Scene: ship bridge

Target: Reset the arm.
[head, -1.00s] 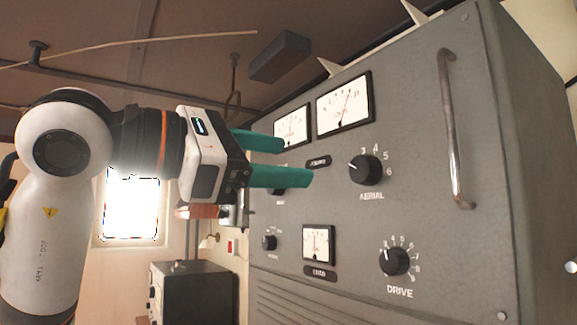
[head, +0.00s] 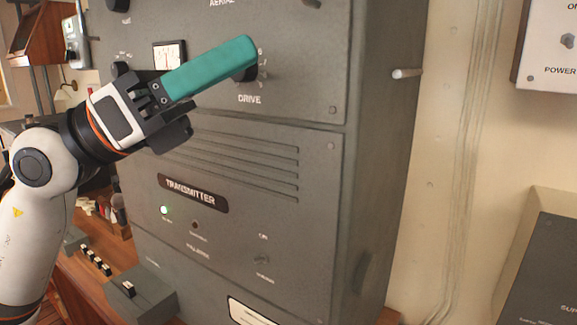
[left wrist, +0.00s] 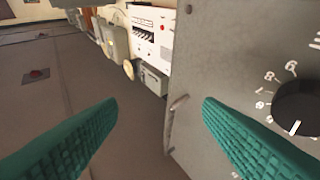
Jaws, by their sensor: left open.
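My left gripper (head: 240,58) is in front of the grey transmitter cabinet (head: 300,215) in the head view, its arm coming in from the left. Its teal fingers point up and right and overlap, partly covering the black DRIVE knob (head: 248,74). I cannot tell from this view whether they touch it. In the left wrist view the two fingers (left wrist: 158,110) are spread apart with nothing between them. A black knob (left wrist: 298,105) with numbers around it is at the right edge there, beyond the right finger. My right gripper is not in view.
A small meter (head: 169,54) sits behind the arm. A white POWER box (head: 550,45) hangs on the right wall. A wooden desk (head: 95,265) with a grey key box (head: 135,292) stands at lower left.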

